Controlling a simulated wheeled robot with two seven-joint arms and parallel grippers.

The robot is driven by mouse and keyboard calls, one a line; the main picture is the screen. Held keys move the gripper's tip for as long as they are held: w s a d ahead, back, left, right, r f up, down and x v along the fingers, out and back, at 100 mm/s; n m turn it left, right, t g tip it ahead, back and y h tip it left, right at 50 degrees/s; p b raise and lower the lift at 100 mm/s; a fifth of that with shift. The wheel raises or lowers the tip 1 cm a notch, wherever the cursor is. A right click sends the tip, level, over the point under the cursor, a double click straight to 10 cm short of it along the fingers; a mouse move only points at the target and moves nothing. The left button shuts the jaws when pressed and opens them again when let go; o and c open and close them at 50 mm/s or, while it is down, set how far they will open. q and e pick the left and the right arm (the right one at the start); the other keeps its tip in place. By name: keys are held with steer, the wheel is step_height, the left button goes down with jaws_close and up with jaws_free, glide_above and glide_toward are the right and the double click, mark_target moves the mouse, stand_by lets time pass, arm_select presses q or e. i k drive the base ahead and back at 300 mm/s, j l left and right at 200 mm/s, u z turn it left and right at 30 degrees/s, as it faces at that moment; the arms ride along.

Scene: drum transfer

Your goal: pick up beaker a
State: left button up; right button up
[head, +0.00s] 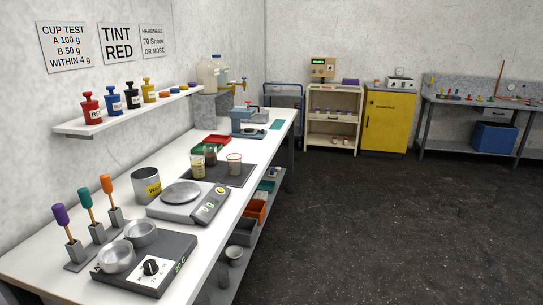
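Several small containers stand on a dark mat (238,181) on the long white bench. One is a clear beaker with pale yellowish contents (197,168). Behind it is a container with dark brownish contents (210,156). To the right is a cup with a reddish rim or contents (234,165). All look upright. Any letter on them is too small to read, so I cannot tell which is beaker a. Neither of my grippers is in view.
A scale (181,212), a grey can (146,186) and a heater unit (150,276) with two metal pots (117,257) occupy the near bench. Handled tools (68,228) stand at left. Red and green trays (211,139) lie behind the mat. The floor (370,230) at right is clear.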

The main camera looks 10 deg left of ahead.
mark_target(198, 169)
steer(key=i+l+u, duration=0.1)
steer(key=i+u, duration=0.25)
steer(key=i, duration=0.2)
steer(key=i+l+u, duration=0.4)
steer(key=i, duration=0.15)
steer(key=i+l+u, duration=0.35)
steer(key=i, duration=0.15)
